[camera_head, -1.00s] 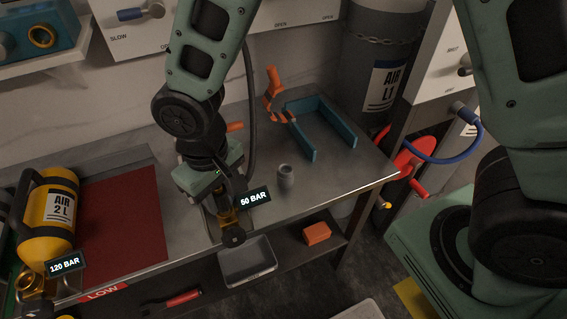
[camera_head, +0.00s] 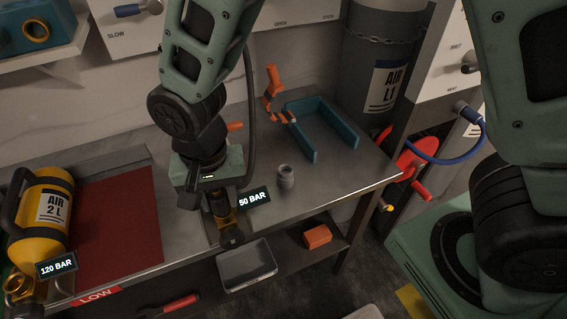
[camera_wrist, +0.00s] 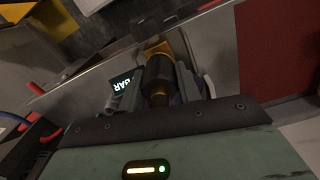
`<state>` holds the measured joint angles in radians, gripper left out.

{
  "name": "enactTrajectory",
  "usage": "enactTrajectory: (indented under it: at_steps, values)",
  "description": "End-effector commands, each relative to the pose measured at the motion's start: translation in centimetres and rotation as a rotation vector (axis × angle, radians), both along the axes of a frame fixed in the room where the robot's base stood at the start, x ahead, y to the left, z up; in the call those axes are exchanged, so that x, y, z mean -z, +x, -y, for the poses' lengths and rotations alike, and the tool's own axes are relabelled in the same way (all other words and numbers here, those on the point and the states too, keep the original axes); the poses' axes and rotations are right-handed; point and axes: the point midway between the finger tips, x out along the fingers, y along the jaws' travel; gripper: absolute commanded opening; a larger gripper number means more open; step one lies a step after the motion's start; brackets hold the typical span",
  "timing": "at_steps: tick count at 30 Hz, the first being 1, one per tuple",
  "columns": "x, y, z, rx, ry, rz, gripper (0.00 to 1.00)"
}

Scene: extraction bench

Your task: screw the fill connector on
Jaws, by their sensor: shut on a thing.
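The fill connector (camera_head: 227,219), a brass piece with a black knob at its lower end, is at the bench's front edge beside the 50 BAR tag (camera_head: 254,197). My gripper (camera_head: 217,205) is shut on it from above. In the wrist view its black and gold body (camera_wrist: 159,75) lies between my fingers (camera_wrist: 160,92). The yellow AIR 2 L cylinder (camera_head: 40,215) lies at the left with a brass valve (camera_head: 17,284) and a 120 BAR tag (camera_head: 57,267). I cannot tell whether the connector's far end touches a fitting.
A grey cup-like part (camera_head: 286,176) and a teal U-shaped stand (camera_head: 315,149) are on the bench. A red mat (camera_head: 112,220) lies left. A grey tray (camera_head: 247,284) and orange block (camera_head: 318,236) are below. A dark hose (camera_head: 250,110) hangs beside my arm.

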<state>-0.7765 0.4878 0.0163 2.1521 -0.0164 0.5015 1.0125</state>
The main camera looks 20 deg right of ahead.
Motion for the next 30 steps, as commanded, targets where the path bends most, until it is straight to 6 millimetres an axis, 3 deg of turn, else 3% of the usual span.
enactTrajectory:
  at_steps: [8,9,12,23,30]
  values:
    - [0.0,0.0,0.0,0.073,0.001,0.000,0.02]
    - [0.0,0.0,0.0,0.072,0.001,0.000,0.36]
    - [0.0,0.0,0.0,0.071,0.001,0.000,0.59]
    - [-0.6,0.0,0.0,0.070,0.001,0.001,0.59]
    - [-4.7,0.1,-0.1,0.069,0.005,0.004,0.59]
